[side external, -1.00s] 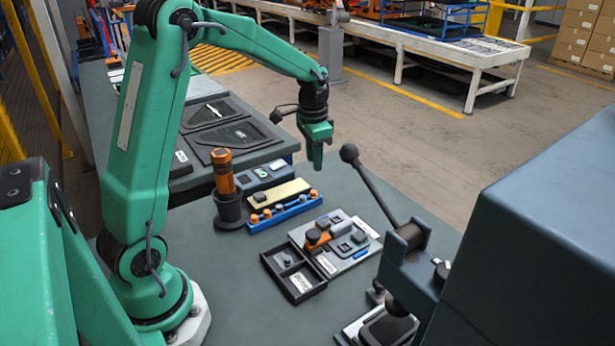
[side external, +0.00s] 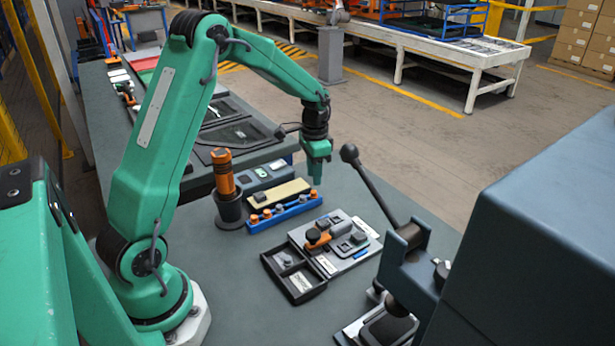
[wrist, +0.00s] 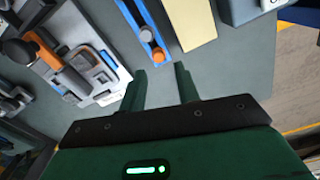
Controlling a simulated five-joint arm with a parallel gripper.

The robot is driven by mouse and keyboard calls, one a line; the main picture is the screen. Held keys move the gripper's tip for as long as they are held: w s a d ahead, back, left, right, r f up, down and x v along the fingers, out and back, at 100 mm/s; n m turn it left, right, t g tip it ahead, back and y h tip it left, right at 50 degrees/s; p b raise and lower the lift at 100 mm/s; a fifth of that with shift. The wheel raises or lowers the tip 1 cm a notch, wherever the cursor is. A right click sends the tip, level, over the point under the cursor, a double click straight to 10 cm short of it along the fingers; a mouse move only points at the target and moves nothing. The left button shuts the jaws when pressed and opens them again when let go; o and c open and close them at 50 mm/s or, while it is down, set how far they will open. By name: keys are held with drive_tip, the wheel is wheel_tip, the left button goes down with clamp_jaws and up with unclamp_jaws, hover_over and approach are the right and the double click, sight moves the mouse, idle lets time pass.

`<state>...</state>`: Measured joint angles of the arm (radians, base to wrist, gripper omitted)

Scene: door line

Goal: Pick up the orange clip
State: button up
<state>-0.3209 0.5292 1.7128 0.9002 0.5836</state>
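An orange part with a dark knob (side external: 317,237) lies on the grey fixture plate (side external: 365,262); it also shows in the wrist view (wrist: 46,48). Small orange pieces sit along the blue rail (side external: 285,216), one at its right end (side external: 313,194). I cannot tell for certain which orange piece is the clip. My gripper (side external: 317,182) hangs pointing down near the rail's right end, above the bench. In the wrist view its fingers (wrist: 160,70) are apart with nothing between them.
A black two-compartment tray (side external: 300,288) adjoins the fixture plate. A dark holder with an orange-handled tool (side external: 224,174) stands left of the rail. A lever with a black ball (side external: 350,153) rises on the right. The bench left of the tray is clear.

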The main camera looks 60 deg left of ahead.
sight(314, 191)
drive_tip(key=shift+d+f, duration=0.1)
drive_tip(key=shift+f, duration=2.5)
clamp_jaws()
